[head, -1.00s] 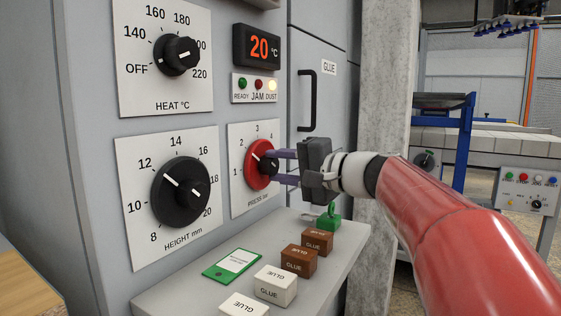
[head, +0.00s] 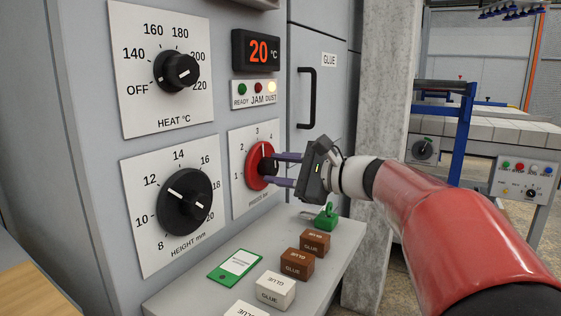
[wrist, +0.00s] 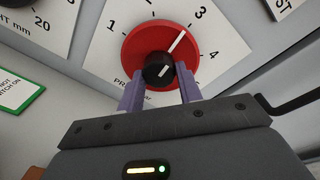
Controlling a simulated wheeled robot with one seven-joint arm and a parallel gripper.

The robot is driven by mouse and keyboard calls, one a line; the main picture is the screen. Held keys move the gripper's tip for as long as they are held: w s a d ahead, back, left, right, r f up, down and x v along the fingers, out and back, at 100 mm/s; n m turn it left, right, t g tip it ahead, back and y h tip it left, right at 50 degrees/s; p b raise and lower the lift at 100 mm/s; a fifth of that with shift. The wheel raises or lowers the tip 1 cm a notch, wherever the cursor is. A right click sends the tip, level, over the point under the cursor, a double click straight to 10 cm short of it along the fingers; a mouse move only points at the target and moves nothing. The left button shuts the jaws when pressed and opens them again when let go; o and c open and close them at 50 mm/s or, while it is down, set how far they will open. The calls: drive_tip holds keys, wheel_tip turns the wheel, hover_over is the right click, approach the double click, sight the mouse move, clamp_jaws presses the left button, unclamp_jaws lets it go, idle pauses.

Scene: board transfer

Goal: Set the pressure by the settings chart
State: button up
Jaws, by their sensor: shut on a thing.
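The red pressure knob (head: 256,167) with a black hub sits on a white dial plate (head: 239,200) on the grey machine front. Its scale runs from 1 to 4. My gripper (head: 272,169) is shut on the knob's black hub, one purple finger on each side. In the wrist view the white pointer on the red knob (wrist: 139,48) points at about 3. No settings chart can be made out. A green-edged card (head: 236,264) lies on the shelf; its text is too small in the head view and only partly legible in the wrist view.
A heat knob (head: 176,70) and height knob (head: 184,203) are to the left. The display (head: 257,50) reads 20 °C, and the dust lamp (head: 271,87) is lit. Several glue blocks and a green object (head: 326,217) stand on the shelf (head: 210,296) below.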

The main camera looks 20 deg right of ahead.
drive_tip(key=shift+f+m+p, duration=0.1)
drive_tip(key=shift+m+p, duration=0.2)
drive_tip(key=shift+m, duration=0.2)
drive_tip(key=o, duration=1)
drive_tip(key=v, duration=0.7)
drive_tip(key=shift+s+d+b, duration=0.3)
drive_tip(key=shift+s, duration=0.05)
